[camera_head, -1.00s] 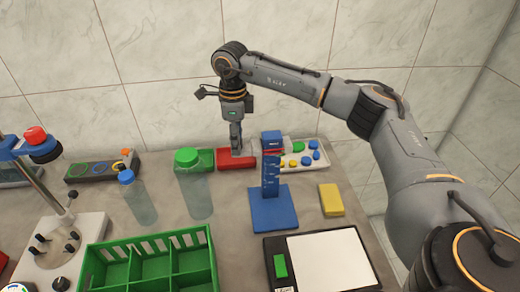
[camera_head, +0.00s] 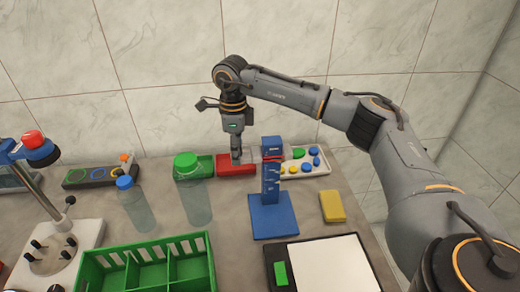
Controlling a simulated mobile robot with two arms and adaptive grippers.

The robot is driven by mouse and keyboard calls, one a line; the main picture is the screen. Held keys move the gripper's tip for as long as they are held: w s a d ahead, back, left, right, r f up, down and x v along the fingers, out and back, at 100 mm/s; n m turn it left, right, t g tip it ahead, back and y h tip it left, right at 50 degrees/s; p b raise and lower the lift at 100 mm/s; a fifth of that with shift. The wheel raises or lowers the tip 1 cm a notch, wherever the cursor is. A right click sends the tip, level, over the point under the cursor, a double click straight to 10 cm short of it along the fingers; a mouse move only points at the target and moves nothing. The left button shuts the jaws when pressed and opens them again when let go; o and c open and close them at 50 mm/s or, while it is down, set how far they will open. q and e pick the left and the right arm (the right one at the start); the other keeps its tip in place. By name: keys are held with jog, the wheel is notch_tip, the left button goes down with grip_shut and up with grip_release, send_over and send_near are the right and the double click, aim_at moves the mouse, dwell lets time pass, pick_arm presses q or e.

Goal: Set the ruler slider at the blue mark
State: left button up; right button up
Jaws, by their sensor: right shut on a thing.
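A blue upright post with pale tick marks (camera_head: 271,183) stands on a flat blue base (camera_head: 274,217) right of centre; it looks like the ruler. A red patch shows at its upper part, but I cannot tell whether it is the slider or something behind. My right gripper (camera_head: 236,160) points straight down at the red tray (camera_head: 223,170), left of the post and apart from it. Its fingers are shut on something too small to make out. My left gripper is not in view.
A green tray (camera_head: 180,173), a green-capped bottle (camera_head: 194,200) and a blue-capped bottle (camera_head: 137,212) stand left. A white panel with coloured buttons (camera_head: 322,170) and a yellow block (camera_head: 332,206) lie right. A scale (camera_head: 330,265) and a green crate (camera_head: 95,270) fill the front.

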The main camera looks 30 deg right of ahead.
notch_tip(320, 180, down, 6)
jog(key=b, duration=0.3)
dwell(0.7)
jog(key=shift+r, duration=0.1)
jog(key=o, duration=0.8)
jog(key=shift+r, duration=0.1)
jog(key=shift+r+p, duration=2.35)
jog(key=shift+r, duration=1.55)
